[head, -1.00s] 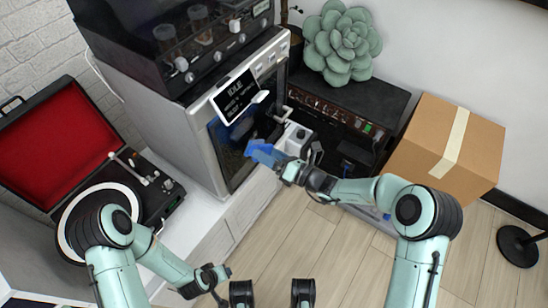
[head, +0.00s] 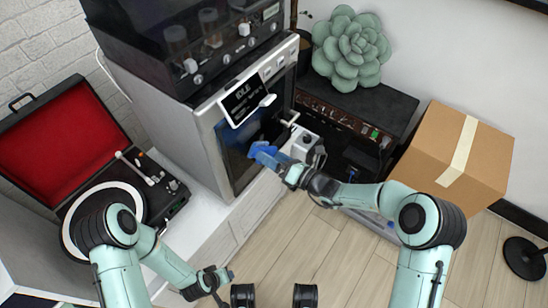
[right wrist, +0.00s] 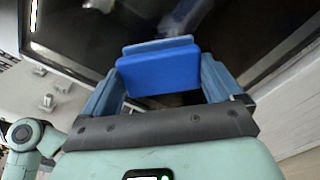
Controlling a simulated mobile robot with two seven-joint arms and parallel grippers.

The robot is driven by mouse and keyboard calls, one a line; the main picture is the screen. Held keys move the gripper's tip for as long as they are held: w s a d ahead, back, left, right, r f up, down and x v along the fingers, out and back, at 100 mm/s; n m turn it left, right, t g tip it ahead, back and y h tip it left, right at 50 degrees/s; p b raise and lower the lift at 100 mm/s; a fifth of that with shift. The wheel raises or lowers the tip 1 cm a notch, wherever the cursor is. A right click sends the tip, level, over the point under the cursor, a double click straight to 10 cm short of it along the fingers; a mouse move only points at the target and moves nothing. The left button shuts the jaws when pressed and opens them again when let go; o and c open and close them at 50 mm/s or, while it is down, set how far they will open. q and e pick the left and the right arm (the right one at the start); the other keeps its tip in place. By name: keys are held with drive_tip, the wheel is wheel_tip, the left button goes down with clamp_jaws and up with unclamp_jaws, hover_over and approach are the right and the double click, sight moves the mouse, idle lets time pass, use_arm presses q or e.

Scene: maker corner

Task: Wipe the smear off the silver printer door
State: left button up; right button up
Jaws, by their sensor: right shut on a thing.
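The silver printer (head: 175,120) stands on a white cabinet, its door (head: 232,165) framed in silver around a dark window. My right gripper (head: 277,160) is shut on a blue wiping block (head: 264,152), held in front of the door's right part; I cannot tell whether it touches. In the right wrist view the block (right wrist: 158,74) sits between the blue fingers, before the dark pane (right wrist: 235,30). Pale marks show on the pane at the top; I cannot tell smear from reflection. My left gripper (head: 222,280) is low at left, away from the door; its jaws are unclear.
A small display (head: 245,100) reading IDLE is on the printer, with a dark machine (head: 190,35) on top. A record player (head: 150,190) is at left. A succulent (head: 350,48) and a cardboard box (head: 455,155) are at right.

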drive_tip(key=shift+w+a, duration=0.3)
drive_tip(key=shift+a, duration=0.15)
drive_tip(key=shift+d, duration=0.1)
drive_tip(key=w+d, duration=0.1)
drive_tip(key=w+d+b, duration=0.1)
drive_tip(key=w, duration=0.1)
drive_tip(key=shift+w+d, duration=0.1)
drive_tip(key=shift+s+a+r+p, duration=0.1)
drive_tip(key=shift+s+a+p, duration=0.65)
drive_tip(key=shift+s, duration=0.25)
drive_tip(key=shift+s+a, duration=0.5)
drive_tip(key=shift+s, duration=0.1)
drive_tip(key=shift+p, duration=0.3)
